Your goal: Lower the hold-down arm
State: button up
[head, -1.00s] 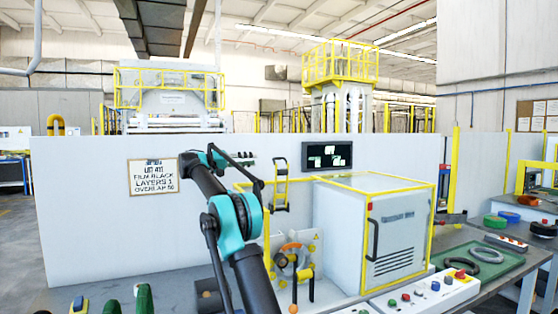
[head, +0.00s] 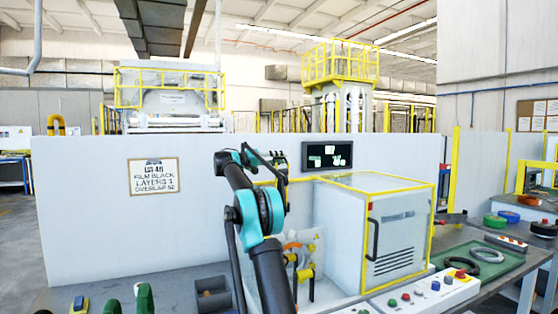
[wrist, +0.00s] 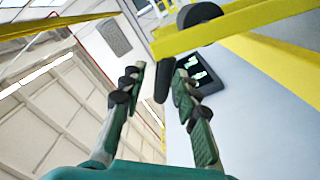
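The hold-down arm (wrist: 235,27) is a yellow bar crossing the upper right of the wrist view. It has a dark round part (wrist: 200,14) and a dark grip-like piece (wrist: 162,82) hanging by its end. In the head view the hold-down arm is mostly hidden behind my own arm. My gripper (head: 281,160) is raised in front of the white wall, just left of the display. In the wrist view the fingers of my gripper (wrist: 160,72) are apart, with the dark piece between their tips. I cannot tell whether they touch it.
A dark display (head: 327,154) is on the wall (head: 90,200). A white cabinet with yellow edges (head: 395,235) stands right of my arm. The wrapping unit (head: 303,255) is partly hidden behind my arm. A button panel (head: 425,291) and green tray (head: 482,257) lie at right.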

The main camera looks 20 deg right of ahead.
jog(key=shift+c, duration=0.4)
grip_shut()
jog(key=shift+s, duration=0.15)
